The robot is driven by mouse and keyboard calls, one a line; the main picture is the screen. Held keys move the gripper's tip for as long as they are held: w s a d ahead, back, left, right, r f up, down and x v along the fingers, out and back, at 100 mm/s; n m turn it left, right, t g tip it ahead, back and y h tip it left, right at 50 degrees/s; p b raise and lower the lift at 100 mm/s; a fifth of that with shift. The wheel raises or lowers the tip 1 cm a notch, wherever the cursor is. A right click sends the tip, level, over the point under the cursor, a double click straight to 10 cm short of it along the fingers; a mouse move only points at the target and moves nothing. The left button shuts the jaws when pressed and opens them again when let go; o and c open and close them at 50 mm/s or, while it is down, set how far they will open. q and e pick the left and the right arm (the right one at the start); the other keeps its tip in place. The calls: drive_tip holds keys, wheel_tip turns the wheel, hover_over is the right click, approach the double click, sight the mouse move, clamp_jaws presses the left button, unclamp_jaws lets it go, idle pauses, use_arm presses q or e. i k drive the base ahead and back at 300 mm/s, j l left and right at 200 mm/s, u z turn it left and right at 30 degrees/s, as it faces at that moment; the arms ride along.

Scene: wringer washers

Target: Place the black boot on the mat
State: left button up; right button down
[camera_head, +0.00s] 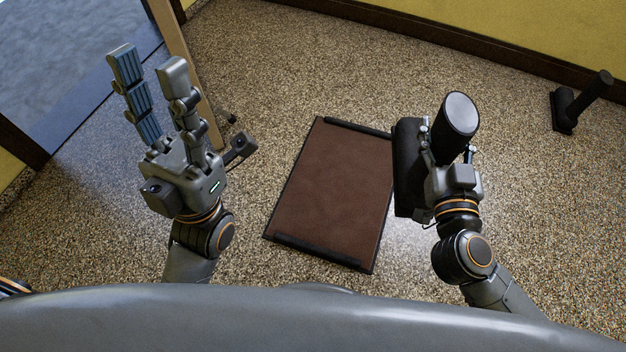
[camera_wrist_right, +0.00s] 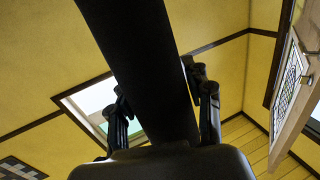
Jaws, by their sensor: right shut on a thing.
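The brown mat (camera_head: 335,190) with black end strips lies flat on the floor in the middle of the head view. My right gripper (camera_head: 447,140) is shut on a black boot (camera_head: 408,168), with a finger on either side of its shaft. The boot is beside the mat's right edge in the picture; its height above the floor is hard to tell. The held boot (camera_wrist_right: 145,60) also fills the middle of the right wrist view, between the fingers. My left gripper (camera_head: 148,62) is open and empty, to the left of the mat.
Another black boot-like object (camera_head: 580,102) is on the speckled floor at the far right. A dark object (camera_head: 240,149) lies by the wooden door edge (camera_head: 185,70), behind my left gripper. A yellow wall (camera_head: 500,25) closes the back. The mat's top is bare.

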sight(313, 179)
drive_tip(key=i+j+z, duration=0.1)
drive_tip(key=j, duration=1.1)
drive_tip(key=i+j, duration=0.1)
drive_tip(key=j, duration=1.1)
drive_tip(key=l+z, duration=0.05)
